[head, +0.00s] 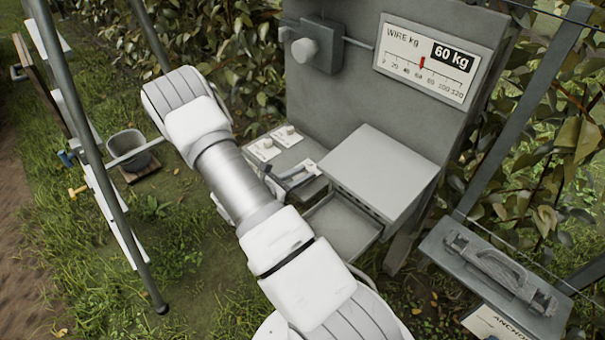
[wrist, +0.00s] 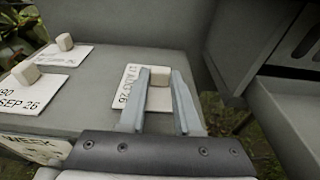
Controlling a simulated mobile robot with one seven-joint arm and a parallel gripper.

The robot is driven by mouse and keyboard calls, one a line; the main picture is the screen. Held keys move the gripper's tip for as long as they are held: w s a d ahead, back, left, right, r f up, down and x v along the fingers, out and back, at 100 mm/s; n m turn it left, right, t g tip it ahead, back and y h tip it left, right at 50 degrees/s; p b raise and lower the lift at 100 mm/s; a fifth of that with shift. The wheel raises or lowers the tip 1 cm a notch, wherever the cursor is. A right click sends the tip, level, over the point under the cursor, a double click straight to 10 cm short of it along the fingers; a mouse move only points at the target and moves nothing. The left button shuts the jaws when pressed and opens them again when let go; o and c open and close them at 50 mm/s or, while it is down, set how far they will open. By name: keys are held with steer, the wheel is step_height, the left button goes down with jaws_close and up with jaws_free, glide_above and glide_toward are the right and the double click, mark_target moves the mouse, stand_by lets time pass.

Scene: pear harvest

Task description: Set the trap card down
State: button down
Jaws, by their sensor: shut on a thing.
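The trap card (wrist: 131,85) is white with dark print and a pale block-shaped knob. In the wrist view my gripper (wrist: 161,76) is shut on that knob, one finger on each side. The card is over the right part of a grey shelf (wrist: 95,112), close to its back panel; I cannot tell whether it touches the surface. In the head view my gripper (head: 299,174) is low over the shelf, partly hidden behind my arm. Two similar cards with knobs lie to the left, one nearer (wrist: 38,88) and one farther (wrist: 62,52).
A grey box (head: 380,170) with an open tray (head: 345,228) below it stands right of the shelf. The upright panel (head: 335,105) behind carries a wire gauge (head: 425,60) reading 60 kg. A bucket (head: 130,150) stands on the left.

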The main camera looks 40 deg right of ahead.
steer(key=shift+f, duration=0.2)
steer(key=c, duration=0.6)
jaws_free()
steer(key=shift+r, duration=0.1)
